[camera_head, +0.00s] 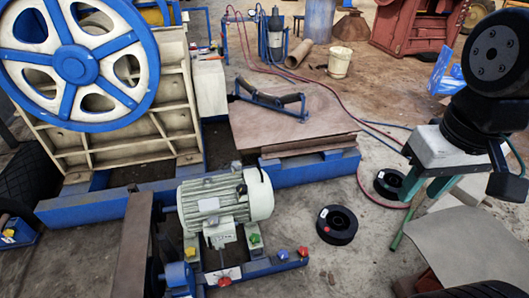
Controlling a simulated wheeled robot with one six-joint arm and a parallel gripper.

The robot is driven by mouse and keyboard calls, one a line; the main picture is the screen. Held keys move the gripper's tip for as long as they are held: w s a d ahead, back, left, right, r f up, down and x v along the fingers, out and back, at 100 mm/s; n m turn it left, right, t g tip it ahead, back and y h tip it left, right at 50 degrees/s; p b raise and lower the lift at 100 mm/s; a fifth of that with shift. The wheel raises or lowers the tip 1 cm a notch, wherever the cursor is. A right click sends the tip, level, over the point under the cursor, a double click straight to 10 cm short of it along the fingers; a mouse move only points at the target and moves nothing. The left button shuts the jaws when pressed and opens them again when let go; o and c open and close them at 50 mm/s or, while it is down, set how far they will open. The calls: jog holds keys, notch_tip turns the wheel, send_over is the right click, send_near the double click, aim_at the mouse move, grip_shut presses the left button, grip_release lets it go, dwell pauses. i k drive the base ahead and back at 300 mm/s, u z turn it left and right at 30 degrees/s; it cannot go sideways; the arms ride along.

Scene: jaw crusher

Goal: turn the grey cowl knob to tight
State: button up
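A ribbed, pale grey-green electric motor (212,205) lies on a blue base frame in the lower middle of the head view. Its smooth, pale cowl (260,194) forms the right end. Black links of my arm show at the right edge, well apart from the motor. My gripper's fingers are not in view.
Around the motor's foot are a green knob (254,239), a yellow knob (190,252), a red knob (224,281) and a blue knob (282,254). A black spool (337,224) lies on the floor to the right. The crusher with its blue-rimmed flywheel (75,64) stands behind left.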

aim_at(236, 164)
jog(key=i, duration=1.25)
jog(key=u, duration=0.65)
